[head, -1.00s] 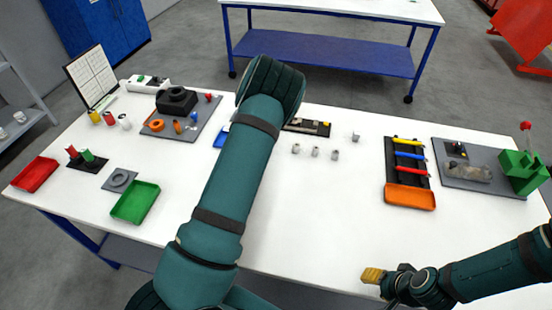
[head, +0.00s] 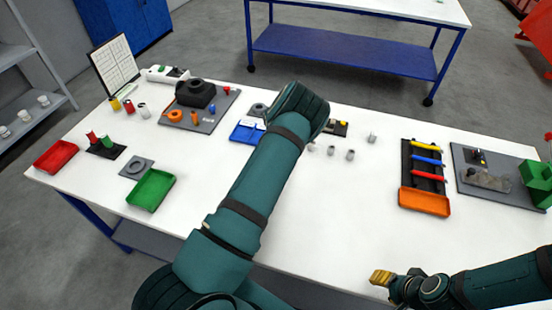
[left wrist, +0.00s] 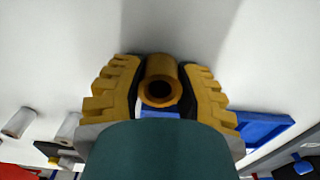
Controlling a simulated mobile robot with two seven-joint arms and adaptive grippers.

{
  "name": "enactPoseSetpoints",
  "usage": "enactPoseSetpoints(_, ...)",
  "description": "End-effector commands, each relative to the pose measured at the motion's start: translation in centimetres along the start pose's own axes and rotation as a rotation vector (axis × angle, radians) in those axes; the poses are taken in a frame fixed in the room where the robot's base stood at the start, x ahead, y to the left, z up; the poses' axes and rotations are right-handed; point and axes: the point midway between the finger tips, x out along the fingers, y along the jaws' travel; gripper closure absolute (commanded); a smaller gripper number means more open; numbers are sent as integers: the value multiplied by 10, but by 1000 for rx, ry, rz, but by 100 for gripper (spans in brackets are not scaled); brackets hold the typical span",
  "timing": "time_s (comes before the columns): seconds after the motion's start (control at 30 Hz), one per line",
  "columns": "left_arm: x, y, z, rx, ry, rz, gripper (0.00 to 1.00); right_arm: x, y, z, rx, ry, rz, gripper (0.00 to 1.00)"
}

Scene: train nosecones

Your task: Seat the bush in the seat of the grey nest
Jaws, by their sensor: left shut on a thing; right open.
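The bush (left wrist: 160,70) is a short brass-coloured tube with a dark bore, seen end-on in the left wrist view. My left gripper (left wrist: 160,88) is shut on it, with a yellow ribbed finger on each side. In the head view the left fingers and the bush are hidden behind my left arm. My right gripper (head: 384,279) is open and empty over the table's front right.
A green tray (head: 150,190), a red tray (head: 56,156) and a blue tray (head: 246,131) lie on the table. An orange tray (head: 425,203) and a rack of coloured rods (head: 426,161) stand right. The table's front middle is clear.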

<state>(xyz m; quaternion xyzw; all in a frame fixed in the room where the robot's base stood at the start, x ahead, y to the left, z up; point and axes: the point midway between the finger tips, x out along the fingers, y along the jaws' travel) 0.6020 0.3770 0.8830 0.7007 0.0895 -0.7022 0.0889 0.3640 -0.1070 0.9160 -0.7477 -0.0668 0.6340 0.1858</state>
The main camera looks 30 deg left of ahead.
Motion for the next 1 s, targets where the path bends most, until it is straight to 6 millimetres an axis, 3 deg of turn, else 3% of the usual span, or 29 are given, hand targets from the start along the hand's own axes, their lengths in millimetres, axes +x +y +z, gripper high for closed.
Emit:
enactPoseSetpoints(0.07,3,0,0,0,1,0,100,3,1,0,0,0,0,53)
enactPoseSetpoints(0.1,3,0,0,0,0,0,58,3,1,0,0,0,0,53)
enactPoseSetpoints(0.17,2,0,0,0,0,0,39,2,1,0,0,0,0,53)
enactPoseSetpoints(0.63,-3,0,0,0,0,0,39,-2,-1,0,0,0,0,53)
enactPoseSetpoints(0.77,-22,1,-1,-1,4,2,39,0,0,0,0,0,0,53)
enactPoseSetpoints(1.0,-72,0,-1,0,4,2,39,1,1,0,0,0,0,53)
